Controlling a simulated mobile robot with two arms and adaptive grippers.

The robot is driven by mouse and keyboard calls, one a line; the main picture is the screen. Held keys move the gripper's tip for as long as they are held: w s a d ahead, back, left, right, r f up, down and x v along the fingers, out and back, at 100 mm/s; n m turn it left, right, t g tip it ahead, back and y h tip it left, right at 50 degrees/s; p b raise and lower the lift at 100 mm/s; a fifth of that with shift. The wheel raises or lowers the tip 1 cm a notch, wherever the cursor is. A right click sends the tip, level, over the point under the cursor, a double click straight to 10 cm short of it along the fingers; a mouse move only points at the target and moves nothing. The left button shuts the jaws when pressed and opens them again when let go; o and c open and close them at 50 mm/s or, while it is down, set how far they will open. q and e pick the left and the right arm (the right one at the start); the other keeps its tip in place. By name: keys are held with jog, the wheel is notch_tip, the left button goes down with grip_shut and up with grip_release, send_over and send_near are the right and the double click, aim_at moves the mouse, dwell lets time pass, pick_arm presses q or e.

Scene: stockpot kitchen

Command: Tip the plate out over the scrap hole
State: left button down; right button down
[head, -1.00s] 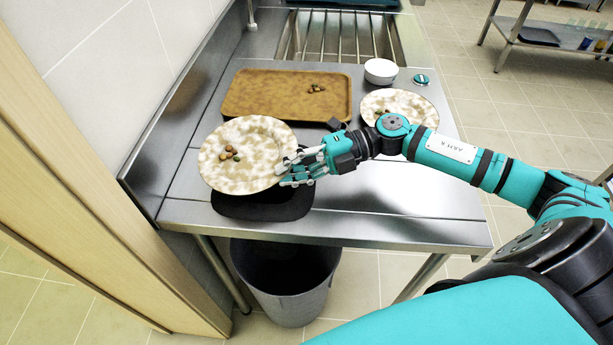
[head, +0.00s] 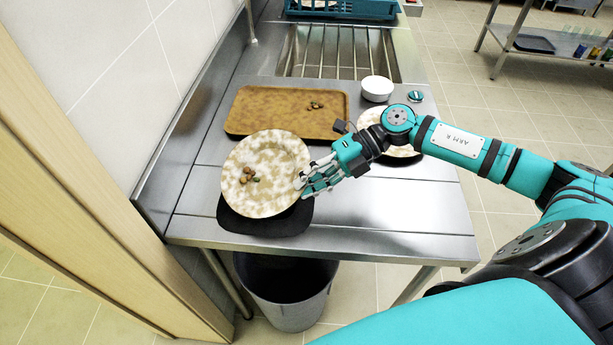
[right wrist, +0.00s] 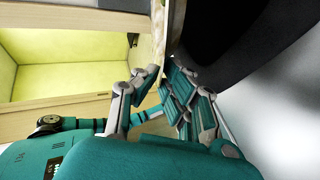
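My right gripper (head: 318,178) is shut on the right rim of a cream and brown mottled plate (head: 283,160). The plate is off the counter, over the black scrap hole surround (head: 290,222), and hides most of it, including the opening. The plate looks tilted, its face toward the head camera. Food scraps (head: 249,175) lie on its left part. In the right wrist view the plate's edge (right wrist: 170,30) runs between the fingers (right wrist: 160,85), seen nearly edge-on, beside the dark surround (right wrist: 235,50). My left gripper does not show.
A brown tray (head: 255,110) with a few scraps lies behind. A second mottled plate (head: 372,118) is partly hidden by my right arm, near a white bowl (head: 377,88). A grey bin (head: 290,312) stands below the counter. A wall and wooden panel bound the left.

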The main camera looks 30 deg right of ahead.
notch_tip(320, 180, up, 7)
jog(key=n+h+p, duration=0.1)
jog(key=h+p, duration=0.5)
jog(key=p, duration=0.7)
jog(key=shift+t, duration=0.3)
jog(key=r+h+p, duration=0.1)
jog(key=h+p, duration=0.1)
jog(key=p, duration=0.1)
jog(key=shift+a+r+n, duration=0.3)
jog(key=shift+r, duration=0.1)
jog(key=shift+a+r+h+p, duration=0.1)
jog(key=shift+r+h+p, duration=0.15)
jog(key=shift+h+p, duration=0.3)
jog(key=shift+r+t+h, duration=0.3)
jog(key=shift+t+h, duration=0.1)
jog(key=shift+h, duration=0.45)
